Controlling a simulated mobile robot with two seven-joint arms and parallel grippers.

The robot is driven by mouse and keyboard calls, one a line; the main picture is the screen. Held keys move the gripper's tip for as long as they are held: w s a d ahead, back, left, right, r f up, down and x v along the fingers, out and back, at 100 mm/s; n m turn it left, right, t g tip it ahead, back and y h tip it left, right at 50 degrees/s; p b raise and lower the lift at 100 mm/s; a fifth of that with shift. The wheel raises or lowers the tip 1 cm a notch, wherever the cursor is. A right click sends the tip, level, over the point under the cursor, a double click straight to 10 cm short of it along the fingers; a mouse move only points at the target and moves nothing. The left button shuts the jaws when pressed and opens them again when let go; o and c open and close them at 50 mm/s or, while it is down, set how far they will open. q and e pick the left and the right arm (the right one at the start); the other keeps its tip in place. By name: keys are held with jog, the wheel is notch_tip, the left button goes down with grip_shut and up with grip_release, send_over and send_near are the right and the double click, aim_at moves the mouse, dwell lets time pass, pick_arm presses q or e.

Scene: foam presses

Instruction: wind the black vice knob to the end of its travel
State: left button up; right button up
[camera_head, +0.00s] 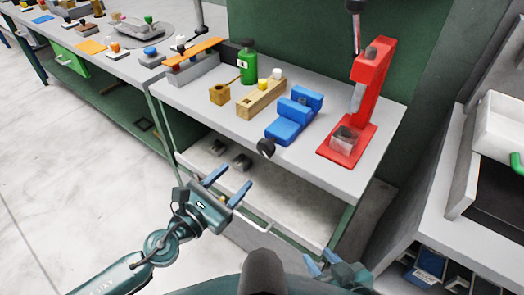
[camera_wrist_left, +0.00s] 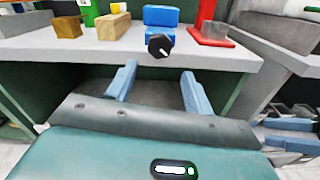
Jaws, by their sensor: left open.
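The blue vice (camera_head: 290,118) stands on the grey bench, with its black knob (camera_head: 265,147) at the bench's front edge, facing me. In the left wrist view the black knob (camera_wrist_left: 158,44) shows ahead, above and between the finger tips, in front of the blue vice (camera_wrist_left: 160,16). My left gripper (camera_head: 228,184) is open and empty, in front of the bench and apart from the knob. Its two fingers also show in the left wrist view (camera_wrist_left: 158,75). My right gripper (camera_head: 322,262) is low at the bottom, its fingers apart and empty, partly cut off by my body.
A red press (camera_head: 368,90) stands right of the vice. A wooden block (camera_head: 260,100), a small wooden piece (camera_head: 220,94) and a green bottle (camera_head: 247,64) stand to its left. The bench (camera_head: 330,180) has a lower shelf. The floor at left is clear.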

aim_at(263, 150)
pick_arm(q)
jog(key=x, duration=1.2)
jog(key=shift+w+d+p, duration=0.2)
jog(key=shift+p, duration=0.1)
jog(key=c, duration=0.7)
jog(key=n, duration=0.4)
jog(key=o, duration=0.7)
